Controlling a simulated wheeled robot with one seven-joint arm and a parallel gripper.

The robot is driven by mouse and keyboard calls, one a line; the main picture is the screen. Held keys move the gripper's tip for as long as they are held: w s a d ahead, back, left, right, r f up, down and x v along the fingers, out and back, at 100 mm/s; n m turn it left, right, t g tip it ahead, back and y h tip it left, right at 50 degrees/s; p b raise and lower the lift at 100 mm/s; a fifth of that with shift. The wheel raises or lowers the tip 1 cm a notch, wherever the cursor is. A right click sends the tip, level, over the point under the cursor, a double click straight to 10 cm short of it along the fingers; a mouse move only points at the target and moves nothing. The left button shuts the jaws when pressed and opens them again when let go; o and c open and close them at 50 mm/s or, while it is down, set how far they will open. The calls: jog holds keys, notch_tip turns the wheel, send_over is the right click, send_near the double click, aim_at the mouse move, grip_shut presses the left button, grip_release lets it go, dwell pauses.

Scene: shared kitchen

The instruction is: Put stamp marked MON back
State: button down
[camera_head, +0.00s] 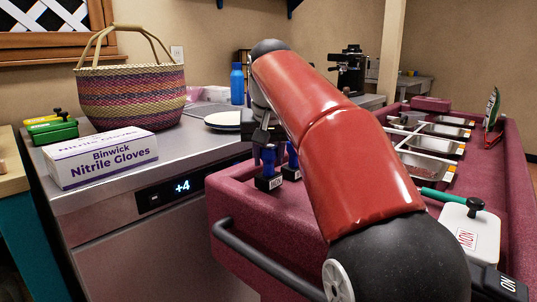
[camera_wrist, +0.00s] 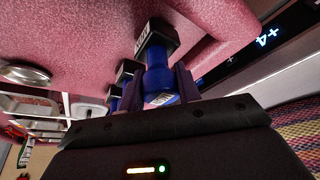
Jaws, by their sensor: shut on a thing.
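My gripper (camera_head: 265,136) is shut on a blue-handled stamp (camera_head: 268,160) with a black base, near the left corner of the pink cart top (camera_head: 232,187). The label on its base is small but looks like MON. In the wrist view the held stamp (camera_wrist: 158,58) sits between my two fingers (camera_wrist: 160,86). Its base is at or just above the cart surface; I cannot tell whether it touches. A second blue stamp (camera_head: 292,156) stands right beside it, partly hidden by my arm. More dark stamp bases (camera_wrist: 125,70) line up beside it in the wrist view.
A white lidded box (camera_head: 467,232) with a red MON print lies on the cart's right side. Metal trays (camera_head: 428,166) sit farther back. A glove box (camera_head: 100,158), a woven basket (camera_head: 131,97) and a blue bottle (camera_head: 237,84) stand on the metal counter at left.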

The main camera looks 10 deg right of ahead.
jog(key=shift+f, duration=0.4)
jog(key=c, duration=0.9)
grip_release()
